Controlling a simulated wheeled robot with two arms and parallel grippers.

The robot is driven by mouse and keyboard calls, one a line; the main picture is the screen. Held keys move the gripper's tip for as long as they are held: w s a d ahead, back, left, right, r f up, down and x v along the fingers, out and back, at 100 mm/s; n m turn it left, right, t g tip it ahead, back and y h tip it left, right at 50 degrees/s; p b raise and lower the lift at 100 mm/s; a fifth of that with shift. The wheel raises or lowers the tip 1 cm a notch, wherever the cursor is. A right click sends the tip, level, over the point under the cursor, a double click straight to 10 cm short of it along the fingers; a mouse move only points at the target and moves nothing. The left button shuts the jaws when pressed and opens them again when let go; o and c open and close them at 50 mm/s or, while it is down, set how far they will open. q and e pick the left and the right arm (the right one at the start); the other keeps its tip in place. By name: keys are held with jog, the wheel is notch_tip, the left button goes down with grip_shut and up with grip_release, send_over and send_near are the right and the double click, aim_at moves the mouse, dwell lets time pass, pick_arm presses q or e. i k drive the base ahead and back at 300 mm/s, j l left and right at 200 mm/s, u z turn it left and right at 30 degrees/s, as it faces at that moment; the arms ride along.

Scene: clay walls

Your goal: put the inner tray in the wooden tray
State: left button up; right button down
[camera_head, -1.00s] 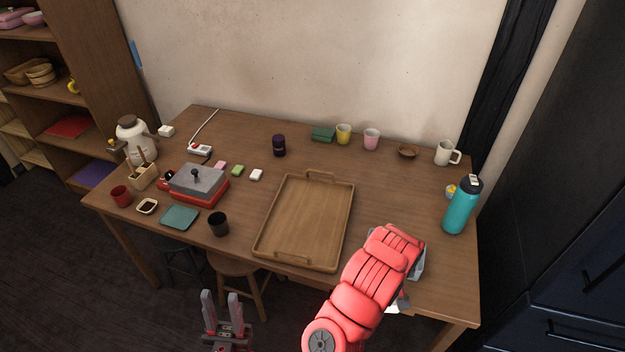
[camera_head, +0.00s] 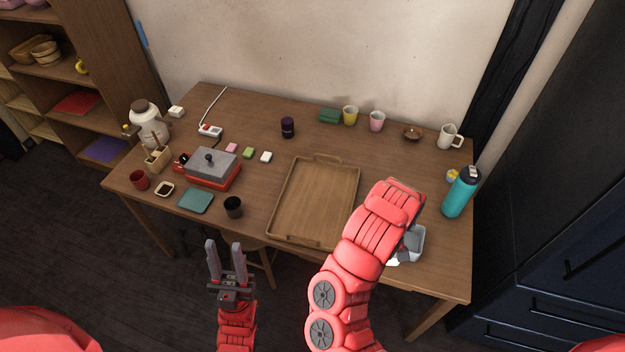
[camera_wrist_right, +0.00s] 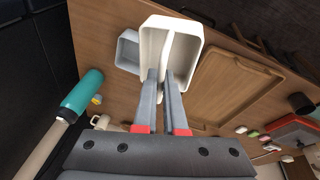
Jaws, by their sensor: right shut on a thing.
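The wooden tray (camera_head: 313,200) lies flat on the table, left of my right arm, and its bare floor shows. It also shows in the right wrist view (camera_wrist_right: 236,84). The inner tray (camera_wrist_right: 154,42), white with a divider, is held between the fingertips of my right gripper (camera_wrist_right: 165,78), which is shut on it. In the head view my right arm hides the gripper and most of this tray; a white edge (camera_head: 394,261) shows beside the arm. My left gripper (camera_head: 226,249) is open and empty, in front of the table's front edge.
A grey container (camera_head: 413,243) stands right of my right arm, near the front edge. A teal bottle (camera_head: 460,192) stands at the right. A black cup (camera_head: 233,207) and a red-based grey-lidded box (camera_head: 213,170) are left of the wooden tray. Cups line the back.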

aim_at(314, 208)
jog(key=i+j, duration=0.3)
jog(key=j, duration=0.15)
jog(key=i+j, duration=0.35)
jog(key=j, duration=0.15)
